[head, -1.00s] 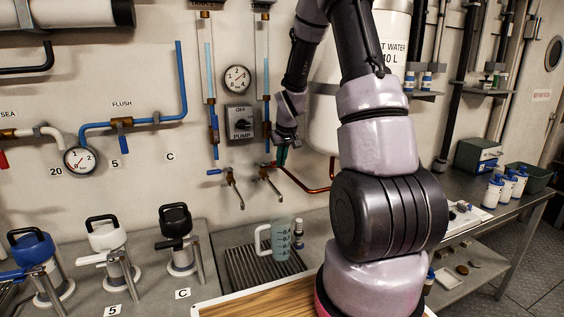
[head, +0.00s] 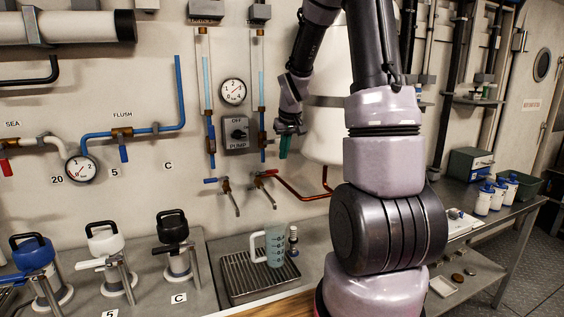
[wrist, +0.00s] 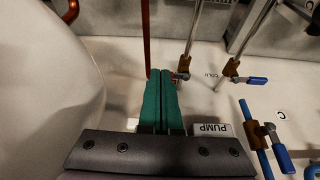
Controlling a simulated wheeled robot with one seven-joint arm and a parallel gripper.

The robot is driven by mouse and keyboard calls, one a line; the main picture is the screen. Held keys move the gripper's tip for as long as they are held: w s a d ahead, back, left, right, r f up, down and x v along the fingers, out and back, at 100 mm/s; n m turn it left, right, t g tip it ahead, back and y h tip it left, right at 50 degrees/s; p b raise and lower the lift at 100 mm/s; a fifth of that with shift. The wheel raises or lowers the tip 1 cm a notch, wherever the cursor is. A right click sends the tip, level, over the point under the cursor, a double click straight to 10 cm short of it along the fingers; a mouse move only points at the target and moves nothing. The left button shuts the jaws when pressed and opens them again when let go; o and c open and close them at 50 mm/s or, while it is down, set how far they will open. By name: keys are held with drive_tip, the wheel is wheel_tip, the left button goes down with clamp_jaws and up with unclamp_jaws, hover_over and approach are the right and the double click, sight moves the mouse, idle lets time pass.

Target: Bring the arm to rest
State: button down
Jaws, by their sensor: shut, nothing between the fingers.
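My gripper (head: 284,146) is at the end of my raised arm, left of the white water tank (head: 322,125) and in front of the wall. In the wrist view its green fingers (wrist: 162,103) lie side by side, shut with nothing between them. The fingers point toward the wall fittings, and the tank's curved side fills the left of that view. In the head view my gripper is right of the pump switch (head: 237,132) and above the copper pipe. My arm hides part of the tank and bench.
A measuring jug (head: 274,247) stands on the drip tray (head: 245,291) below two taps (head: 262,188). White bottles (head: 497,192) and a green bin (head: 522,184) are on the right bench.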

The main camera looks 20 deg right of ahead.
drive_tip(key=s+a+r+m+t, duration=0.15)
drive_tip(key=s+a+r, duration=0.35)
drive_tip(key=s+r, duration=0.65)
drive_tip(key=s+a+r+m+y, duration=0.1)
drive_tip(key=s+a+r, duration=0.1)
drive_tip(key=s, duration=0.5)
drive_tip(key=s+a+r+m+t+y, duration=0.1)
drive_tip(key=s+a+r, duration=0.2)
drive_tip(key=s, duration=0.5)
drive_tip(key=shift+s+r, duration=0.2)
drive_tip(key=shift+r, duration=0.7)
drive_tip(key=shift+t, duration=0.25)
